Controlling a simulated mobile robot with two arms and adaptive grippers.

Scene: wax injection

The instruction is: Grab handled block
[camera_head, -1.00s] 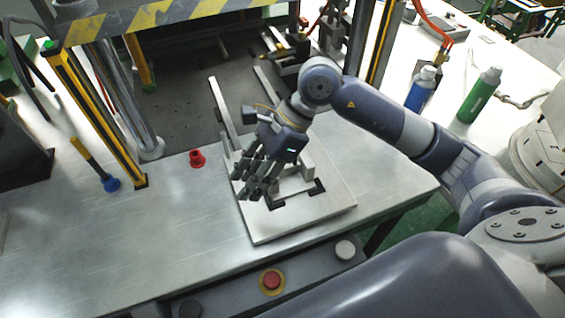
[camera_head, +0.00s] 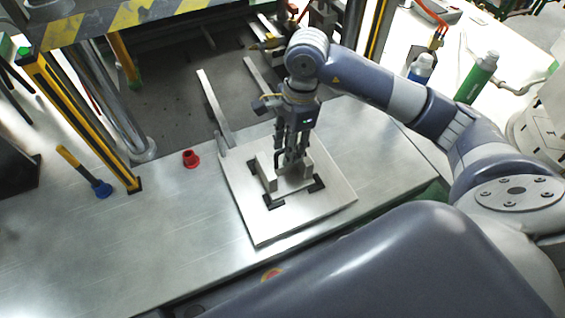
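The light grey metal handled block (camera_head: 288,186) sits on a flat square plate (camera_head: 318,211) at the table's edge, between dark corner pieces. It has raised parts at its left and right ends. My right gripper (camera_head: 291,164) points straight down over the middle of the block, with its fingertips between these raised parts. The fingers look close together, but they hide the handle, and I cannot tell whether they are closed on it. My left gripper is not in view.
A red cup-like piece (camera_head: 191,159) and a blue-and-yellow tool (camera_head: 88,174) are on the metal table (camera_head: 150,235) to the left. Press columns and a yellow guard post (camera_head: 82,120) stand behind. A green bottle (camera_head: 477,78) stands back right. The front left table is clear.

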